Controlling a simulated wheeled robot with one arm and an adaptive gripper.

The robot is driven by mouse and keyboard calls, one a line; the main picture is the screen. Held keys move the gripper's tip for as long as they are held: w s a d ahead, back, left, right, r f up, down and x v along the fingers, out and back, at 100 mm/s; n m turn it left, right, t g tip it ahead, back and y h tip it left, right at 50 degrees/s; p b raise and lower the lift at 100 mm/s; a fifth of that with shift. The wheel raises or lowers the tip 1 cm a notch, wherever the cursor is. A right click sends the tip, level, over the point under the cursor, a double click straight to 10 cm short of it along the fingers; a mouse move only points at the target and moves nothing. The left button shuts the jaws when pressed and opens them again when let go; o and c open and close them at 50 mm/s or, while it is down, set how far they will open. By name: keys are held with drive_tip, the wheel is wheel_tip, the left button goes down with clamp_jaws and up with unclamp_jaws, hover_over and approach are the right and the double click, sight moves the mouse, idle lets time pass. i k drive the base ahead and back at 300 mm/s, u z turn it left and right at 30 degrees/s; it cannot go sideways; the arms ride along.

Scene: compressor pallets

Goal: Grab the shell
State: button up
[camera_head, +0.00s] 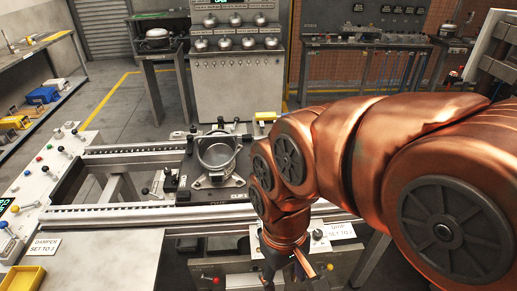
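An open-topped, round grey metal shell (217,157) sits in a dark fixture (207,190) on the rail frame, left of my arm. I cannot tell for sure whether this is the task's shell. Several rounded metal pieces (247,43) stand on the shelves of a cabinet at the back. My copper-coloured arm reaches in from the right and bends down at the front. My gripper (283,272) points down at the bottom edge, in front of the rail frame and apart from the round shell. Its fingertips are dark and partly cut off, so its opening is unclear.
Two metal rails (130,211) cross the bench. A control panel (52,172) with knobs and buttons is at left. A yellow tray (22,279) lies at the lower left. Open floor lies behind the bench at left.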

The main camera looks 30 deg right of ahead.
sight(218, 151)
drive_tip(key=z, duration=0.2)
drive_tip(key=k, duration=1.15)
drive_tip(key=u, duration=0.9)
drive_tip(key=i, duration=1.55)
drive_tip(key=z, duration=0.65)
